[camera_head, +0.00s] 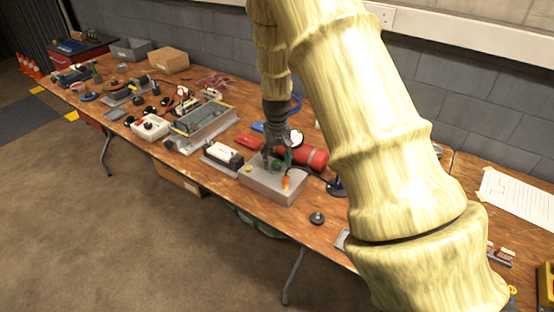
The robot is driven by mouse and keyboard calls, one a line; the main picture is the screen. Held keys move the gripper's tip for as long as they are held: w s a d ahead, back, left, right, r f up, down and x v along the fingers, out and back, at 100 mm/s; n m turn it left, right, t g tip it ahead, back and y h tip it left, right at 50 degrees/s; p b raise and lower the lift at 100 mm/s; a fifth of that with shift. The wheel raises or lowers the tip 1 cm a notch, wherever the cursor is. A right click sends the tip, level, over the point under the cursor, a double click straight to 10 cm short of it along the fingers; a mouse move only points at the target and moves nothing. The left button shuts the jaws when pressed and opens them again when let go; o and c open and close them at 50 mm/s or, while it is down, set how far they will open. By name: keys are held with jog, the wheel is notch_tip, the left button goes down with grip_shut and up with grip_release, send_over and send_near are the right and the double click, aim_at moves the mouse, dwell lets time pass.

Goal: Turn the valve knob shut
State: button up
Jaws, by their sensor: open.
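My gripper (276,157) is open and points down just above a grey metal box (262,187) on the wooden table. A small dark green part, perhaps the valve knob (276,164), shows on top of the box between or just behind the fingers. The fingers hide much of it, and I cannot tell whether they touch it. A small yellow part (249,169) sits at the box's left, and an orange part (286,182) stands at its front right.
A red cylinder (314,158) lies close behind the box. A white-and-black device (222,157) stands to its left, and a black knob-like piece (317,217) lies at front right. Tools and boxes crowd the table's left. My pale arm hides much of the right side.

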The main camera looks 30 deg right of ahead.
jog(key=shift+f, duration=0.1)
jog(key=shift+c, duration=0.3)
jog(key=c, duration=1)
jog(key=m+p, duration=0.3)
jog(key=shift+r+m, duration=0.2)
jog(key=shift+m, duration=0.1)
jog(key=m+p, duration=0.3)
jog(key=m, duration=0.2)
jog(key=m+p, duration=0.2)
jog(key=m, duration=0.3)
jog(key=shift+f+m+p, duration=0.15)
jog(key=shift+m+p, duration=0.8)
jog(key=shift+m, duration=1.15)
